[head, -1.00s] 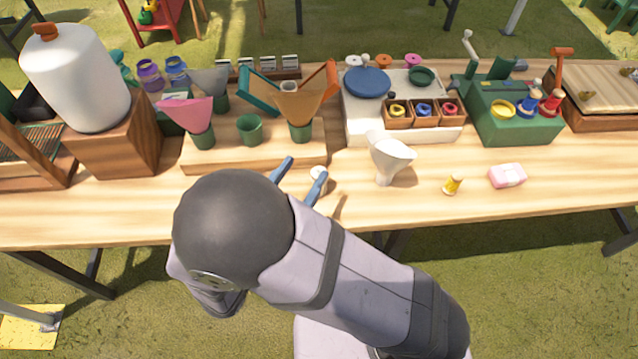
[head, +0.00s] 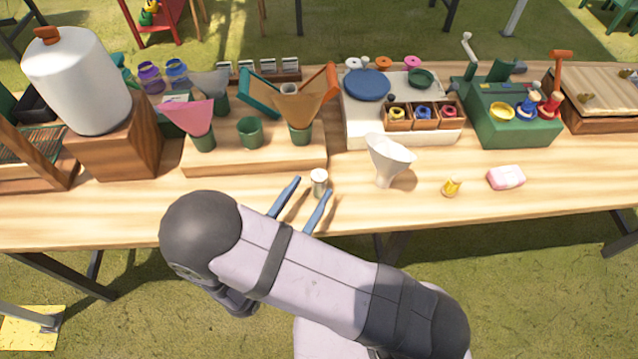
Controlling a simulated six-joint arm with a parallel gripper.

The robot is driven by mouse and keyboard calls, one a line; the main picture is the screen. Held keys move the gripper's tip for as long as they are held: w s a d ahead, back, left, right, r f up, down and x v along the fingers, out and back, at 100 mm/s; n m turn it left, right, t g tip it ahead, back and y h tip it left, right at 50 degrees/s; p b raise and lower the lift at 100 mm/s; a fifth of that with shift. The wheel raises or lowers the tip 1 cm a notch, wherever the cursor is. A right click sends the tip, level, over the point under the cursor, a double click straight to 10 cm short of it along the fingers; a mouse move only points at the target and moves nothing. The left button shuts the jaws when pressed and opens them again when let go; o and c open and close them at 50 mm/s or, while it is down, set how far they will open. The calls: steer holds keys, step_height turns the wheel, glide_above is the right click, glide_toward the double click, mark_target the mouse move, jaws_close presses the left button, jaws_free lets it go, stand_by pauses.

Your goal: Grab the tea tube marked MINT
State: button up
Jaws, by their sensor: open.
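A small whitish tube (head: 319,181) with a pale cap stands upright on the table, in front of the wooden board. It may be a tea tube, but I cannot read any marking on it. My gripper (head: 313,187) is open, with its two blue fingers pointing towards the back of the table. The tube is at the fingertips, between them in the picture, closer to the right one; I cannot tell whether they touch. Several small tubes with white labels (head: 258,69) stand in a wooden rack at the back. Their labels are too small to read.
A white funnel-shaped vessel (head: 389,160) stands right of my gripper. A small yellow item (head: 451,187) and a pink block (head: 506,177) lie further right. The wooden board (head: 230,163) with green cups and paper cones is behind. The table front is mostly clear.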

mark_target(315, 183)
steer(key=shift+w+d+r+p, duration=0.15)
steer(key=shift+w+d+p, duration=0.15)
steer(key=shift+w, duration=0.1)
steer(key=shift+p+x, duration=0.7)
steer(key=shift+x, duration=1.45)
steer(key=c, duration=1.1)
